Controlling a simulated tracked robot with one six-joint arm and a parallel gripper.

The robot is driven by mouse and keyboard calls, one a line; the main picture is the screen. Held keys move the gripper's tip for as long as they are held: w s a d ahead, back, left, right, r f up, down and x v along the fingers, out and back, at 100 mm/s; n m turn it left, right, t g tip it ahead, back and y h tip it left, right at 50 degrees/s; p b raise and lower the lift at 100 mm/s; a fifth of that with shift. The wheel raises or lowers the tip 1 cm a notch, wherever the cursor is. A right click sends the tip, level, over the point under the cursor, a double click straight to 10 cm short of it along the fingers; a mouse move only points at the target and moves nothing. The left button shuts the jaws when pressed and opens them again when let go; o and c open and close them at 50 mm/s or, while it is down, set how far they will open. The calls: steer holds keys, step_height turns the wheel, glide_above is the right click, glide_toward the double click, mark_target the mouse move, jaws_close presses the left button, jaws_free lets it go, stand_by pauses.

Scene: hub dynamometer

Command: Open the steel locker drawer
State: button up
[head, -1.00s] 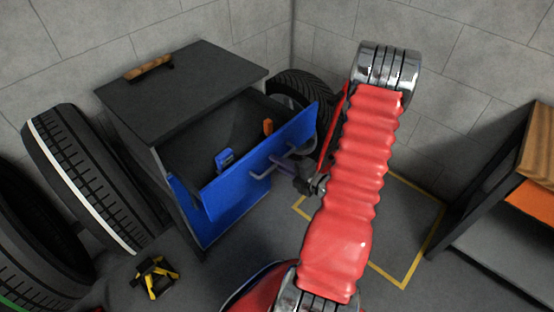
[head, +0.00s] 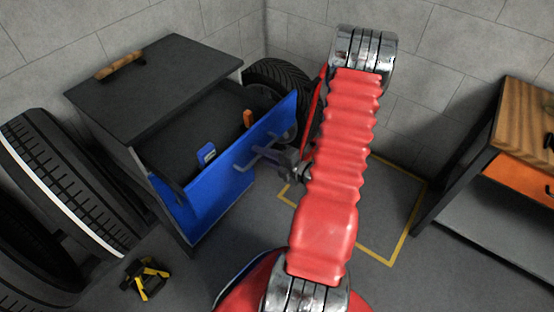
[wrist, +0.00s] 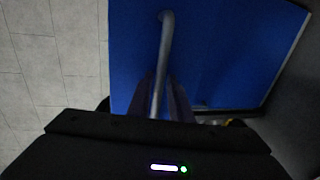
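The steel locker (head: 155,80) is a dark cabinet with a wooden grip on its top, left of centre in the head view. Its drawer with a blue front (head: 225,145) stands well out from the body. A grey bar handle (head: 243,168) is on the blue front; in the wrist view the handle (wrist: 166,40) runs down between my fingers. My gripper (head: 277,158) is at the handle, and its fingers (wrist: 160,98) lie close on both sides of the bar, seemingly shut on it. The exact contact is dark and partly hidden by the gripper body.
Inside the drawer are a blue item (head: 206,153) and an orange item (head: 248,118). Tyres (head: 70,180) stand at the left, another (head: 280,85) behind the drawer. A yellow-black object (head: 145,278) lies on the floor. A wood-topped bench (head: 530,115) stands right.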

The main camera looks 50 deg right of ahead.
steer(key=v, duration=1.3)
steer(key=shift+s, duration=0.25)
stand_by(0.5)
